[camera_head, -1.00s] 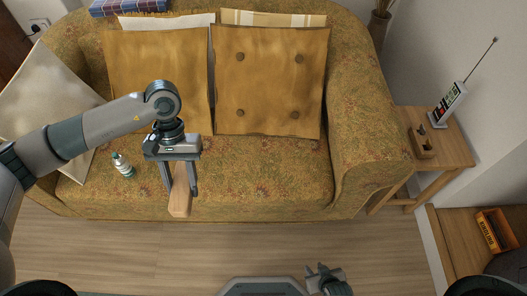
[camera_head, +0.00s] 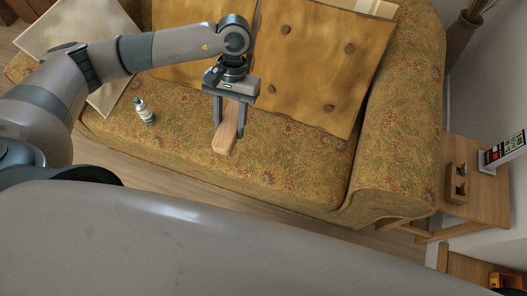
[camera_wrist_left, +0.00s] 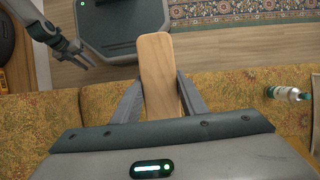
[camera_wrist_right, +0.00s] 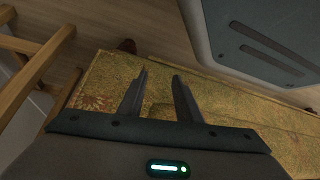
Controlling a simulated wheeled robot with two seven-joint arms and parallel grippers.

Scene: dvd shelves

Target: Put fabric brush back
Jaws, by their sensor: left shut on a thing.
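The fabric brush (camera_head: 228,136) shows as a pale wooden block-like handle. My left gripper (camera_head: 229,127) is shut on it and holds it over the sofa seat. In the left wrist view the brush (camera_wrist_left: 160,75) stands out between the two fingers; bristles are not visible. My right gripper (camera_wrist_right: 159,88) shows in the right wrist view, its fingers apart with nothing between them, low near the sofa's base. It is hidden in the head view.
The patterned sofa (camera_head: 285,170) carries tan cushions (camera_head: 300,60) and a small white and green bottle (camera_head: 144,110) on its seat. A wooden side table (camera_head: 478,200) with a wooden holder (camera_head: 457,180) and a handheld device (camera_head: 505,150) stands at right.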

